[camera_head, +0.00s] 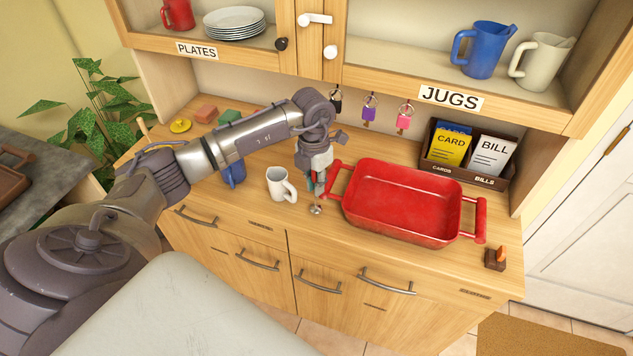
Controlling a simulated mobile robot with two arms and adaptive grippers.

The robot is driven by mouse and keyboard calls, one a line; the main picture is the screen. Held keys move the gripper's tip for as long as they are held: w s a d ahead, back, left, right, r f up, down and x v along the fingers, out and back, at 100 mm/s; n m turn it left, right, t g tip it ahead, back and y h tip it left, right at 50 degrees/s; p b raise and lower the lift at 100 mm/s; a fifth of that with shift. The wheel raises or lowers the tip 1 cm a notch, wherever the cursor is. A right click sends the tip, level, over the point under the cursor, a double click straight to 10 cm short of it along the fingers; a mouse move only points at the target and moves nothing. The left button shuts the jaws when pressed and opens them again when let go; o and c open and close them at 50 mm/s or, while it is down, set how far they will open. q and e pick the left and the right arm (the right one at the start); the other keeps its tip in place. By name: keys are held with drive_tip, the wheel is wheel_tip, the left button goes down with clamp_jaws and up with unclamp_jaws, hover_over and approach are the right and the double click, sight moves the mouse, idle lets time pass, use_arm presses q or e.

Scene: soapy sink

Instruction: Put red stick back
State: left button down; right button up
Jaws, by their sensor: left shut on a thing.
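My left gripper (318,185) points down over the counter, between the white mug and the red tray. It is shut on a small thin thing, mostly hidden by the fingers. A bit of red shows at the fingers, close to the red tray's left handle, so I cannot tell clearly whether it is the red stick. A small round metallic piece (315,210) shows just below the fingertips. I cannot tell whether it touches the held thing. My right gripper is not in view.
The red tray (400,228) stands right of the gripper and the white mug (283,186) left. A small brown block with an orange piece (495,258) sits at the right front. A card box (470,155) stands behind. Hanging keys (369,110) and the cupboard (560,108) are above.

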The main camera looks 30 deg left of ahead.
use_arm(q)
drive_tip(key=shift+w+a+f+p, duration=0.1)
drive_tip(key=shift+w+f+p, duration=0.05)
drive_tip(key=shift+w+p, duration=0.2)
drive_tip(key=shift+w+f, duration=0.1)
drive_tip(key=shift+f, duration=0.65)
drive_tip(key=c, duration=1.1)
unclamp_jaws()
